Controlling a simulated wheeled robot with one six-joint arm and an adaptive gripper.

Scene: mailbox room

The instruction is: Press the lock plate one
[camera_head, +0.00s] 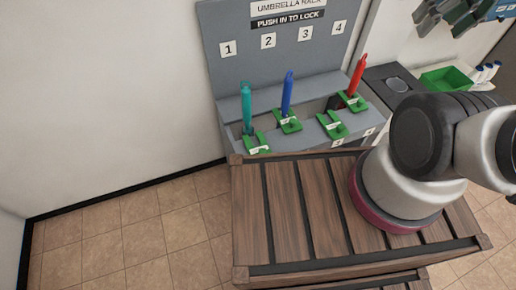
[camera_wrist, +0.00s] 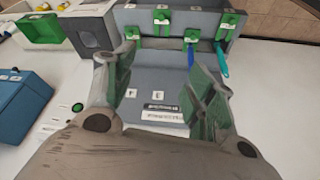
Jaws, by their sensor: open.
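The umbrella rack (camera_head: 282,70) stands against the wall, its back panel numbered 1 to 4. Lock plate one (camera_head: 256,143) is the green piece at the rack's left end, beside the teal umbrella (camera_head: 246,108). In the wrist view the rack appears inverted, and lock plate one (camera_wrist: 230,18) is at the upper right, above the teal umbrella (camera_wrist: 222,62). My gripper (camera_wrist: 163,75) is open and empty, its fingers spread in front of the rack's back panel and apart from plate one. In the head view only part of the gripper shows at the top right.
A blue umbrella (camera_head: 287,92) stands at slot two and a red one (camera_head: 358,75) at slot four; slot three has none. A green tray (camera_head: 446,79) lies to the right. A slatted wooden bench (camera_head: 300,215) stands before the rack. Tiled floor at left is clear.

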